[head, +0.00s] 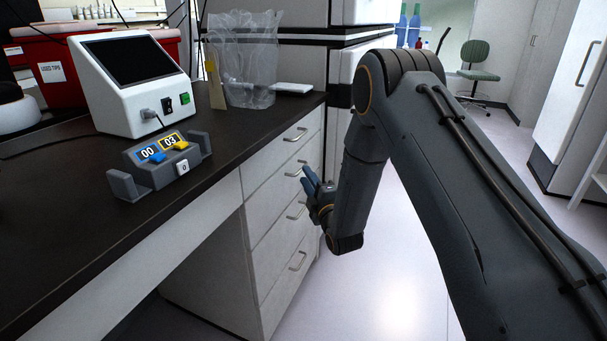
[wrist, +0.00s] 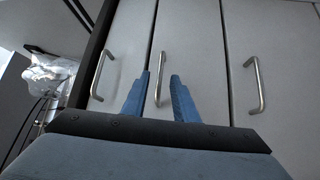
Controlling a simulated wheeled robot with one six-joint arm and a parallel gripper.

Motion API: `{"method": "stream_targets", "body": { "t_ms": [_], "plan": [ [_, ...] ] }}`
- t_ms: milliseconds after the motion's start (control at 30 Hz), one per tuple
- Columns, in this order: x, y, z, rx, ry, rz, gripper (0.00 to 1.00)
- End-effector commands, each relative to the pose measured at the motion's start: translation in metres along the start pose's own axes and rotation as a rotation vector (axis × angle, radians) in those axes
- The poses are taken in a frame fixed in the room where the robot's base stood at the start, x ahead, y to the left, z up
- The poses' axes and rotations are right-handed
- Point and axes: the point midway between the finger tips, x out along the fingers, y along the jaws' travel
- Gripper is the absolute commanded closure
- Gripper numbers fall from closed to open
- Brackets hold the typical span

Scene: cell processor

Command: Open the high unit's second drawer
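The drawer unit under the dark counter has several pale fronts with metal bar handles, all closed. The second drawer (head: 262,197) is just below the top one; its handle (wrist: 158,78) shows upright in the wrist view, where the counter side is at the left. My gripper (head: 307,178) is in front of the unit at about this drawer's height. In the wrist view my gripper (wrist: 160,75) is open, one blue finger on each side of the second handle. I cannot tell whether the fingers touch it or how deep they reach around it.
The top drawer's handle (wrist: 102,74) and the third drawer's handle (wrist: 256,85) lie either side. On the counter (head: 60,235) stand a white screen device (head: 120,95), a grey holder (head: 130,182) and a clear bag (head: 245,65). Open floor (head: 385,285) lies right of the drawers.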

Motion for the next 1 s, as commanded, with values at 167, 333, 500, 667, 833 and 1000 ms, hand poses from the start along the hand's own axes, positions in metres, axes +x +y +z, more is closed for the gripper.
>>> {"method": "stream_targets", "body": {
  "t_ms": [167,333,500,667,833,1000],
  "plan": [
    [0.024,0.0,0.0,0.0,0.001,0.0,0.74],
    [0.034,0.0,0.0,0.0,0.0,-0.001,0.74],
    [0.036,0.0,0.0,0.001,0.0,-0.002,0.74],
    [0.035,0.0,0.0,0.001,0.0,-0.002,0.84],
    [0.035,0.0,0.0,0.001,0.0,-0.002,1.0],
    [0.035,0.0,0.0,0.001,0.0,-0.002,1.0]
  ]
}}
